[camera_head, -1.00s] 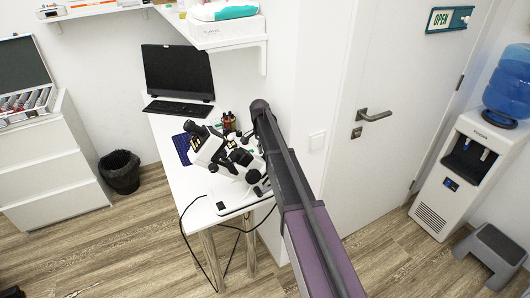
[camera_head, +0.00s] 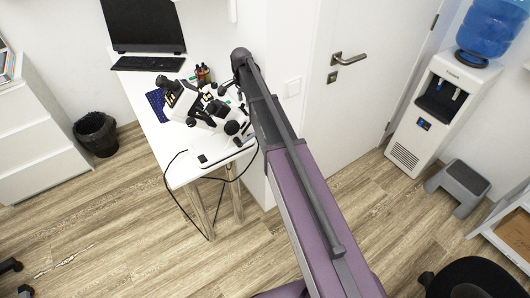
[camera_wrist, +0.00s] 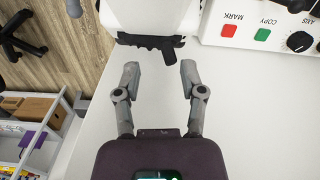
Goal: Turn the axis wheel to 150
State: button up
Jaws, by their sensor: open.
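In the wrist view, a white panel (camera_wrist: 250,42) at the top right bears a black round knob (camera_wrist: 299,41) beside the upside-down word AXIS, cut by the edge. A red MARK button (camera_wrist: 229,30) and a green COPY button (camera_wrist: 262,34) sit to its left. My gripper (camera_wrist: 159,75) is open and empty over the white table top (camera_wrist: 235,120), left of and below the panel in the picture. A white and black part (camera_wrist: 155,42) lies just beyond the fingertips. In the head view, the black and white instrument (camera_head: 177,97) stands on the table; my gripper cannot be made out there.
A monitor (camera_head: 143,25) and keyboard (camera_head: 148,63) stand behind the instrument, with small bottles (camera_head: 203,74) near it. Cables hang from the table's front. A door (camera_head: 350,95) is on the right. Floor in front is mostly clear; a grey step stool (camera_head: 458,188) stands right.

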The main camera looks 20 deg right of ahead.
jog(key=shift+r+p, duration=5.95)
jog(key=shift+r, duration=0.35)
jog(key=s+f+n+b, duration=0.4)
jog(key=s, duration=0.5)
jog(key=s+f+n+b, duration=0.4)
jog(key=s+f+b, duration=0.1)
jog(key=s, duration=0.5)
jog(key=s+f+n+b, duration=0.4)
jog(key=s+f+b, duration=0.1)
jog(key=s, duration=0.4)
jog(key=shift+s+d, duration=0.25)
jog(key=shift+s, duration=0.1)
jog(key=shift+o, duration=0.2)
jog(key=shift+w, duration=0.1)
